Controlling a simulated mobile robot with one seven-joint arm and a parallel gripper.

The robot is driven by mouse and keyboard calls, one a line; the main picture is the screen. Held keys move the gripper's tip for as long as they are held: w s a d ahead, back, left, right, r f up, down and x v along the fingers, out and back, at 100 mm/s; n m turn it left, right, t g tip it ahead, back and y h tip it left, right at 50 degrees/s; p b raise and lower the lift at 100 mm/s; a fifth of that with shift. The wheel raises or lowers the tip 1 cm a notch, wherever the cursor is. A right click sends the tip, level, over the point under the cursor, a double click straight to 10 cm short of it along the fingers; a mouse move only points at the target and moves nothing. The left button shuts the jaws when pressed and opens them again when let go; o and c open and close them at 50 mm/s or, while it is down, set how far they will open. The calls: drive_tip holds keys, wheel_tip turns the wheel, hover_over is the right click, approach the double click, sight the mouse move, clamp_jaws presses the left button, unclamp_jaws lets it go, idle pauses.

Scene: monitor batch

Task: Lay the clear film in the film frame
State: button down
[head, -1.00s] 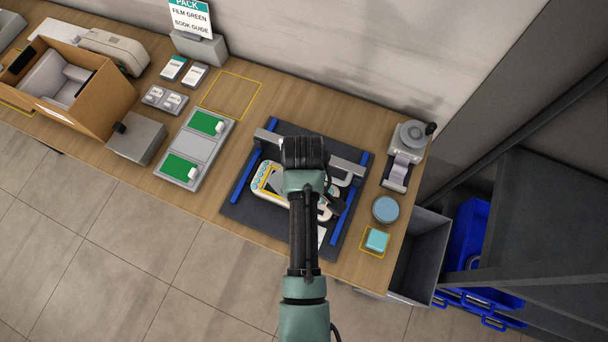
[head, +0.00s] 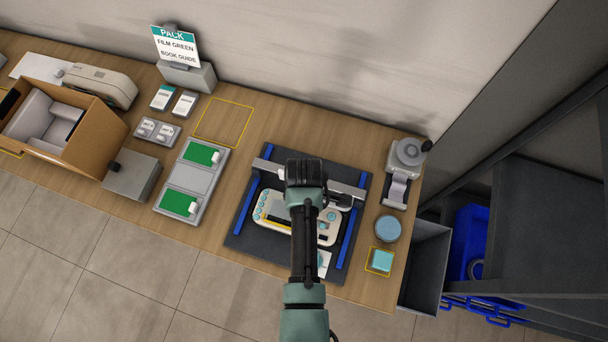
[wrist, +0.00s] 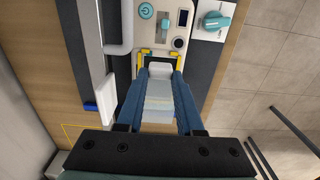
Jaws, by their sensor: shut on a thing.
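My gripper (wrist: 160,78) has its blue fingers shut on a pale, see-through sheet that looks like the clear film (wrist: 160,98), with a whitish tab at its far end. The yellow film frame (wrist: 144,57) shows just beyond the fingertips, on the white monitor. In the head view the monitor (head: 262,209) lies on the dark mat, and part of the yellow frame (head: 275,222) shows left of my arm. My arm hides the fingers and film there. I cannot tell whether the film touches the frame.
Blue rails (head: 347,240) flank the mat, and a grey bar (head: 345,174) crosses behind my wrist. A roll dispenser (head: 405,165), a round blue item (head: 388,228) and a cyan block (head: 383,260) stand right. A tray with green panels (head: 181,201) is left.

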drive_tip(key=shift+f+b, duration=2.3)
drive_tip(key=shift+f, duration=0.65)
drive_tip(key=shift+f+b, duration=0.55)
drive_tip(key=shift+f, duration=0.25)
drive_tip(key=shift+c, duration=2.3)
unclamp_jaws()
